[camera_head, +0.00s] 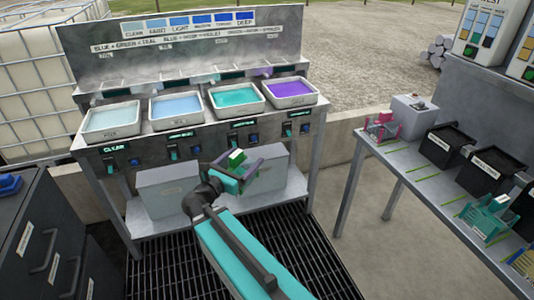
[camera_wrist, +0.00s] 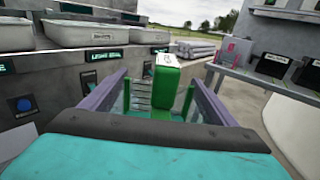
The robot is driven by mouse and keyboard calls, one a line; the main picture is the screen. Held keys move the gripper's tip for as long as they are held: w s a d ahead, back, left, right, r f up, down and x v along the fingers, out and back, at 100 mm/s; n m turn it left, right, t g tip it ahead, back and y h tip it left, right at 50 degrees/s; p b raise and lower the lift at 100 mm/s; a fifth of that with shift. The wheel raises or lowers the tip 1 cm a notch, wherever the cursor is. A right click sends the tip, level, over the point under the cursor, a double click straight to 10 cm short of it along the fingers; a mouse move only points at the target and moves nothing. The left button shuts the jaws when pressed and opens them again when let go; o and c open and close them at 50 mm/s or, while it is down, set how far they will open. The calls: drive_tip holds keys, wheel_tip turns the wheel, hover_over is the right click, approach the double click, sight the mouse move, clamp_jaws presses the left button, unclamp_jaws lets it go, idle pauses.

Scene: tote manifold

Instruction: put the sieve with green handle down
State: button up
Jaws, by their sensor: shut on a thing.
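The sieve with the green handle (camera_head: 237,158) is in my gripper (camera_head: 243,176), held off every surface in front of the tray bench. In the wrist view its green handle (camera_wrist: 165,88) with a white top stands between the purple fingers of my gripper (camera_wrist: 155,95), and green side parts show below it. The fingers hide part of the sieve. My gripper is shut on it.
The steel bench at left holds trays of pale, light blue, teal (camera_head: 237,96) and purple liquid (camera_head: 290,90). The right-hand table (camera_head: 422,190) carries a pink sieve (camera_head: 382,127), a teal sieve (camera_head: 490,218) and black bins (camera_head: 447,145). Open floor lies between.

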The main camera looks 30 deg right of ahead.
drive_tip(key=a+f+n+t+y, duration=0.1)
drive_tip(key=a+n+t, duration=0.1)
drive_tip(key=a, duration=1.6)
drive_tip(key=shift+f+t+y, duration=0.15)
drive_tip(key=shift+t+y, duration=0.15)
drive_tip(key=shift+t, duration=0.2)
drive_tip(key=shift+w+a+n, duration=0.1)
drive_tip(key=shift+a+n, duration=0.05)
drive_tip(key=shift+n, duration=0.15)
